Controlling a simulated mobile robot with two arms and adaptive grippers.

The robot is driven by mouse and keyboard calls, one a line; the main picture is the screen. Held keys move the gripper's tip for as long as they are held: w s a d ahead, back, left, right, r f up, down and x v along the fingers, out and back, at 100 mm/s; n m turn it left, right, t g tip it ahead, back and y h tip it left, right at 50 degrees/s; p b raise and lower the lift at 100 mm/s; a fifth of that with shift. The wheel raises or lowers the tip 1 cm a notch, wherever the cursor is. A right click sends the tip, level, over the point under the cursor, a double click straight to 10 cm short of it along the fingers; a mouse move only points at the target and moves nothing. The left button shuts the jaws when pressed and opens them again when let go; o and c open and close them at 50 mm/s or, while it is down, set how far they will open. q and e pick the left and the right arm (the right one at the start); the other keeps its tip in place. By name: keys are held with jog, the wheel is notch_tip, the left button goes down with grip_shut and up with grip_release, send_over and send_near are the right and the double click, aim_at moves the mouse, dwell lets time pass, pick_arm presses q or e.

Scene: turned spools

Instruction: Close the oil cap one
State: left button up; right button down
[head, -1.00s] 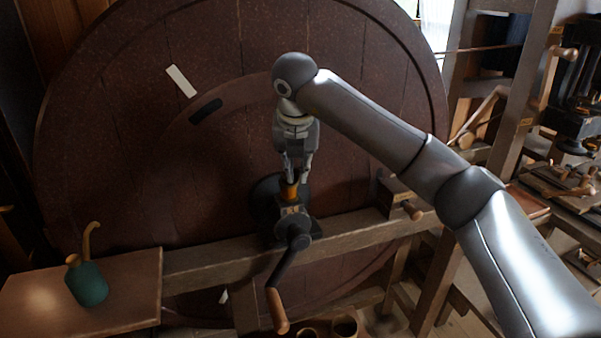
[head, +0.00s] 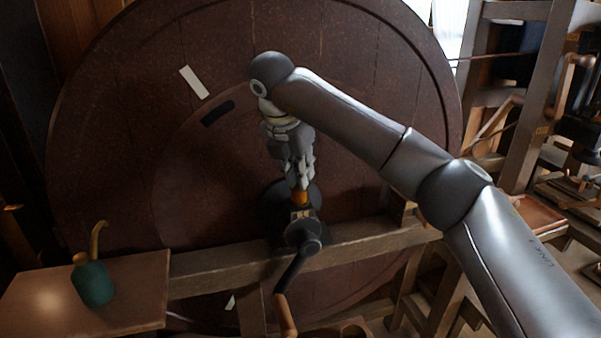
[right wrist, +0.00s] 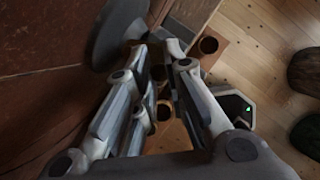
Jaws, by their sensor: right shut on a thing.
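The oil cap, a small orange-brass piece (head: 300,198), sits on top of the dark bearing block (head: 302,232) on the wooden beam. My right gripper (head: 299,186) points down from above and is shut on the cap; its fingers hide the cap's upper part. In the right wrist view the fingers (right wrist: 160,100) reach away from the camera, and I cannot clearly make out the cap between them. My left gripper is not in view.
A crank with a wooden handle (head: 285,315) hangs in front of the block. A large brown wheel (head: 150,130) stands behind. A green oil can (head: 93,283) stands on a board (head: 40,295) at left. A cluttered bench is at right.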

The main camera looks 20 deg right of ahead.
jog(key=shift+r, duration=0.2)
jog(key=c, duration=1.5)
grip_release()
jog(key=shift+o, duration=0.3)
jog(key=shift+f, duration=0.15)
jog(key=v, duration=1.2)
jog(key=shift+f, duration=0.1)
